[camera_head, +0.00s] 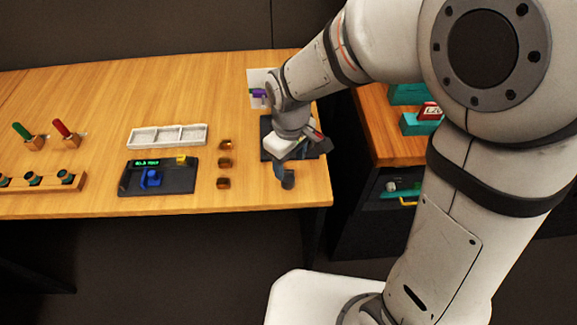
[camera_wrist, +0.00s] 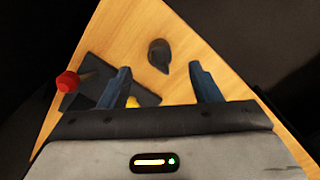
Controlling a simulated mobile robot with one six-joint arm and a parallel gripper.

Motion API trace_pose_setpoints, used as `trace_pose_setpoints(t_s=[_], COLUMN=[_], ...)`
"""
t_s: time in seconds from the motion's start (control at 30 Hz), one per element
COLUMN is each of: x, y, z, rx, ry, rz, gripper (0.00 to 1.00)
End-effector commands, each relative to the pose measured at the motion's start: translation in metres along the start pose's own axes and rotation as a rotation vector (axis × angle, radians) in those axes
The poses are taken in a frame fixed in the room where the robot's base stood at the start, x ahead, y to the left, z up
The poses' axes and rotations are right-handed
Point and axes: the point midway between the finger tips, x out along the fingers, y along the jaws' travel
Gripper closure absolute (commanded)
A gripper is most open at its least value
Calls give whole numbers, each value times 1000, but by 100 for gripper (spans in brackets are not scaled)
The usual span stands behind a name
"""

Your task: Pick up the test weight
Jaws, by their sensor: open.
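A small dark grey, rounded object (camera_head: 288,180), which appears to be the test weight, stands near the front right corner of the wooden table. It also shows in the wrist view (camera_wrist: 159,54), beyond and roughly between my fingertips, with clear wood around it. My gripper (camera_head: 281,168) is above the table's right end, close to this object in the head view. In the wrist view, the two blue fingers of my gripper (camera_wrist: 160,70) are spread apart with nothing between them. The wrist and gripper hide part of the area behind in the head view.
A dark panel (camera_wrist: 96,72) with a red ball-topped stick (camera_wrist: 67,82) lies beside the fingers; a yellow part is half hidden. Left are brown-orange blocks (camera_head: 224,162), a dark console (camera_head: 182,185) and a white tray (camera_head: 150,137). The table's right edge is close.

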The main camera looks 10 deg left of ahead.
Motion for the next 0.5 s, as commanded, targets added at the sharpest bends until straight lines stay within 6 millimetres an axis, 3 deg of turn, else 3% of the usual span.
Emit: trace_pose_setpoints(t_s=[0.5], x=[65], y=[0], z=[-7], rx=[-6], ry=[-4], rz=[-2], gripper=[43])
